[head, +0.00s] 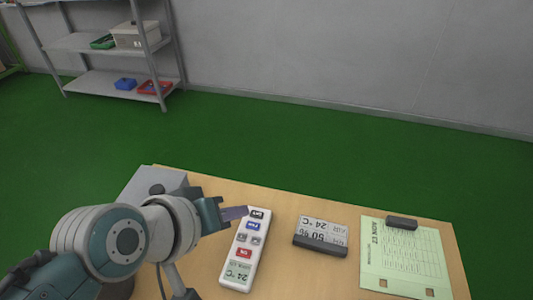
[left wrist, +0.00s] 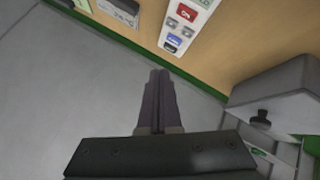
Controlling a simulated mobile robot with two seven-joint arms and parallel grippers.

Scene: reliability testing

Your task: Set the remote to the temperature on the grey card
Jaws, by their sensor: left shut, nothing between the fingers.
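The white remote (head: 241,262) lies on the wooden table, its buttons in a row and its display at the near end. The display looks like 24 °C, upside down. The remote also shows at the top of the left wrist view (left wrist: 202,8). Right of it is a grey card-like display (head: 320,236), reading upside down what looks like 24 °C and 50 %; I cannot tell whether it is the grey card. My left gripper (head: 240,212) is shut and empty beside the remote's far end; its closed fingers (left wrist: 160,80) show apart from the remote in the wrist view.
A clipboard with a pale green sheet (head: 405,262) lies at the table's right. A grey box (head: 155,186) with a dark knob stands at the far left corner, close to my arm. Beyond the table is open green floor; a shelf (head: 100,42) stands by the wall.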

